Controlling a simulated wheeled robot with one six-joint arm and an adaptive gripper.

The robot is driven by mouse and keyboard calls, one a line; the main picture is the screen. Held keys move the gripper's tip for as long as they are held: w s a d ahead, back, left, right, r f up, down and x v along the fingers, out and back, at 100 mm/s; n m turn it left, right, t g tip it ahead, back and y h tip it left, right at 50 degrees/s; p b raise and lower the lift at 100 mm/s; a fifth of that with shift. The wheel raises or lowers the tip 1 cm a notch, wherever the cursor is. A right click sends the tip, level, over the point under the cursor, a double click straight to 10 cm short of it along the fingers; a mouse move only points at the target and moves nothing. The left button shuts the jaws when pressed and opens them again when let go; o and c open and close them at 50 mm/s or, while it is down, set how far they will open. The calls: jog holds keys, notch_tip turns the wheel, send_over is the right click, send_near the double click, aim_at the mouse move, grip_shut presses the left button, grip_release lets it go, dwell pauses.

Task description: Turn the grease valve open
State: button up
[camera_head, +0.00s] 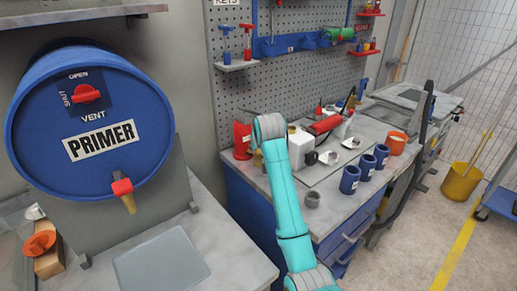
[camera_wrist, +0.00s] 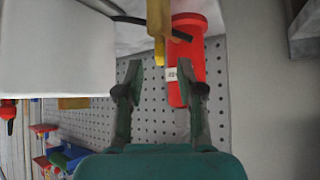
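My gripper (camera_wrist: 160,76) shows in the wrist view with its two dark fingers apart and nothing clearly held between them. A yellow lever-like piece (camera_wrist: 157,28) hangs from the top edge, its end just beyond the fingertips. It may be the grease valve's handle, but I cannot tell for sure. A red cylinder (camera_wrist: 187,58) with a small white label stands behind the right finger. It also shows on the bench in the head view (camera_head: 242,142). A black hose (camera_wrist: 125,18) runs beside the yellow piece. In the head view my arm hides the gripper.
A white box (camera_wrist: 55,50) fills the wrist view's upper left, close to the left finger. The pegboard (camera_head: 290,80) stands behind the bench. Blue cups (camera_head: 350,180) and an orange bucket (camera_head: 396,143) stand on the right. A blue primer drum (camera_head: 90,125) stands on the left.

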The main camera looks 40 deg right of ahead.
jog(key=shift+x, duration=1.55)
grip_shut()
jog(key=shift+d, duration=0.1)
jog(key=shift+s+d+n+t+y, duration=0.1)
jog(key=shift+d+n+t+y, duration=0.15)
jog(key=shift+n+y, duration=1)
jog(key=shift+s+d+n+t+y, duration=0.1)
jog(key=shift+d+n+t+y, duration=0.15)
jog(key=shift+n+y, duration=0.95)
jog(key=shift+n+h, duration=0.25)
jog(key=shift+n, duration=0.3)
